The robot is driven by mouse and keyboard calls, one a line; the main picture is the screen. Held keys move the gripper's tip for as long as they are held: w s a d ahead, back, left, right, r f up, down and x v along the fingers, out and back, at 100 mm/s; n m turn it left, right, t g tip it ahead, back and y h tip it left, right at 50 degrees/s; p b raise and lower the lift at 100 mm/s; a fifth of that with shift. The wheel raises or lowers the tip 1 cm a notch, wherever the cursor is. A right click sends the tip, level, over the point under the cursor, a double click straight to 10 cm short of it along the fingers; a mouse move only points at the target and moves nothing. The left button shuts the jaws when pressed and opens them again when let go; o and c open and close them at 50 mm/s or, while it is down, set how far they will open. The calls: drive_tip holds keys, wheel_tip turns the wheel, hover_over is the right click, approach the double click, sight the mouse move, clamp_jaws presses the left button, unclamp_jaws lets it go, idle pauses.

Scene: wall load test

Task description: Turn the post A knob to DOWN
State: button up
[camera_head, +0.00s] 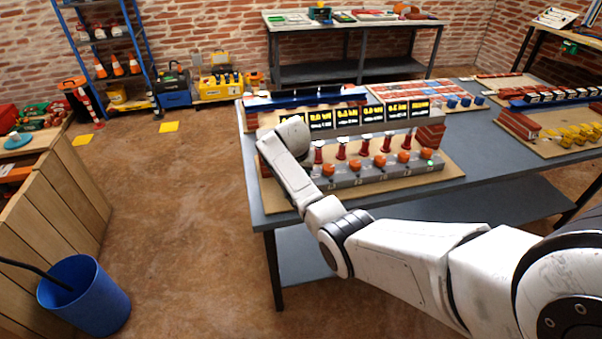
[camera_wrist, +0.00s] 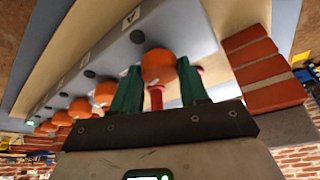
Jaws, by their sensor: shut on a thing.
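The post A knob (camera_wrist: 158,66) is an orange round knob on a grey panel strip, beside the plate lettered A (camera_wrist: 131,18) in the wrist view. My gripper (camera_wrist: 159,84) has its two green fingers on either side of this knob and is shut on it. A pale mark shows on the knob, but I cannot tell which setting it points to. In the head view my wrist hides the post A knob and my fingers at the left end of the grey panel strip (camera_head: 385,172).
Several more orange knobs (camera_head: 379,160) line the strip, with red posts (camera_head: 388,142) and lit displays (camera_head: 346,116) behind. A brick pillar (camera_wrist: 262,68) stands close beside my gripper. Other boards share the blue-grey table (camera_head: 480,150). A blue bin (camera_head: 85,300) stands on the floor at left.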

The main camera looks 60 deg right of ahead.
drive_tip(key=shift+w+f+m+g+b, duration=0.15)
drive_tip(key=shift+m+g+b, duration=0.25)
drive_tip(key=shift+m+b, duration=0.5)
drive_tip(key=shift+m+g+b, duration=0.3)
drive_tip(key=shift+m, duration=0.6)
drive_tip(key=shift+r, duration=0.2)
drive_tip(key=o, duration=1)
drive_tip(key=shift+o, duration=0.2)
drive_tip(key=v, duration=1)
drive_tip(key=shift+a+r, duration=0.2)
drive_tip(key=shift+r, duration=0.1)
